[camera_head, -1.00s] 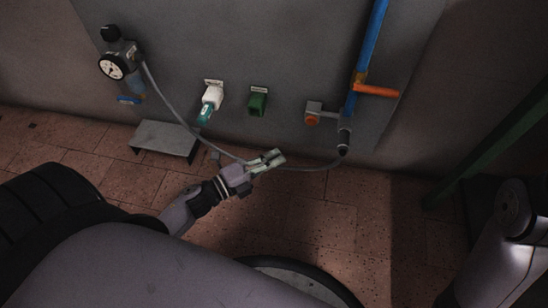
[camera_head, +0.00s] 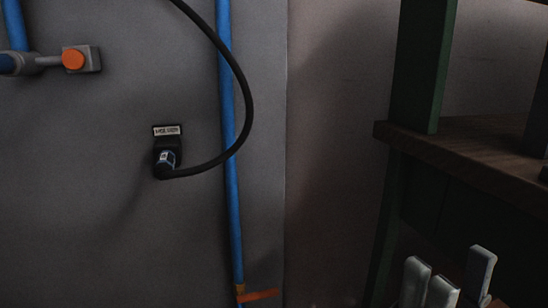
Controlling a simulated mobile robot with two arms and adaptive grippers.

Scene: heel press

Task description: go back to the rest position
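My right gripper (camera_head: 456,279) shows at the bottom right corner. Its pale grey fingers point up, with a gap between them and nothing seen in it; they look open. The rest of this gripper and its arm is cut off by the lower edge. My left gripper is not in view.
A brown wooden shelf (camera_head: 490,150) on a green post (camera_head: 425,65) stands at the right, above the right gripper. A grey panel at the left carries a blue pipe (camera_head: 230,130), an orange lever (camera_head: 260,295), an orange knob (camera_head: 73,59), and a labelled socket (camera_head: 166,130) with a black cable (camera_head: 243,90).

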